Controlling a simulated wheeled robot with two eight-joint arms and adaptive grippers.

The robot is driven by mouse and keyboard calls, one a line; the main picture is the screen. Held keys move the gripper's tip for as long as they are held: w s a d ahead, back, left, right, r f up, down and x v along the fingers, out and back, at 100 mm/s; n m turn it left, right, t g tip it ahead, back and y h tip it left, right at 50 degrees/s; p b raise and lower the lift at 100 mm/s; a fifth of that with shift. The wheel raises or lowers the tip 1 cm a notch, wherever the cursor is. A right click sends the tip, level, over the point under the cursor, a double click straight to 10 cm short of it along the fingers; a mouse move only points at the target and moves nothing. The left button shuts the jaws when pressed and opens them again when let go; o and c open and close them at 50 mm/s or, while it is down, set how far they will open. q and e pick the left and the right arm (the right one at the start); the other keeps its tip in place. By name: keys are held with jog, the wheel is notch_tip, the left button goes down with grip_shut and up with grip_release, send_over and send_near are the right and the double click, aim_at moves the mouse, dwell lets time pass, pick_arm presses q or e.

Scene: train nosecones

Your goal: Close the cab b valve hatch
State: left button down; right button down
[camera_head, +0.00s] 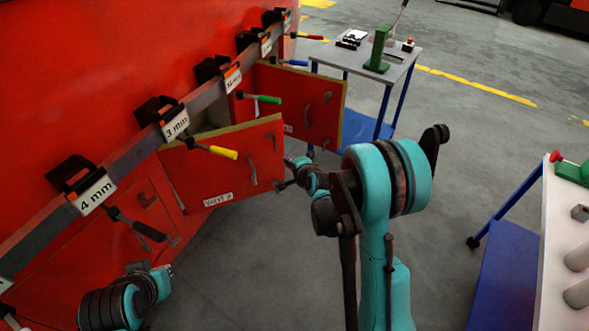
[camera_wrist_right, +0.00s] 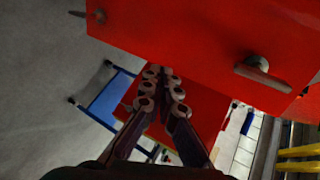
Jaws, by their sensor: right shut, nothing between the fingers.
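The hatch with a small white label that seems to read as a valve B sign (camera_head: 225,165) is a red panel with a yellowish top edge. It stands swung out from the red train wall in the head view. A red panel with a grey handle (camera_wrist_right: 200,30) fills the top of the right wrist view, probably this hatch. My right gripper (camera_head: 284,185) is shut and empty at the panel's free right edge; I cannot tell whether it touches. Its fingers (camera_wrist_right: 162,80) lie just below the panel's edge in the wrist view.
A second red hatch (camera_head: 318,108) stands open behind. A rail with labelled tool holders (camera_head: 130,158) and coloured-handled tools, including a yellow one (camera_head: 223,152), runs above. A grey-topped cart (camera_head: 395,68) stands behind, a white-topped table (camera_head: 550,235) at right. Floor between is clear.

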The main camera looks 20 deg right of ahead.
aim_at(281, 152)
pick_arm(q)
jog(key=shift+f+b, duration=0.3)
jog(key=shift+f, duration=0.15)
pick_arm(e)
jog(key=shift+w+a+r, duration=0.1)
jog(key=shift+w, duration=0.8)
jog(key=shift+w+a+r, duration=0.1)
jog(key=shift+w, duration=0.8)
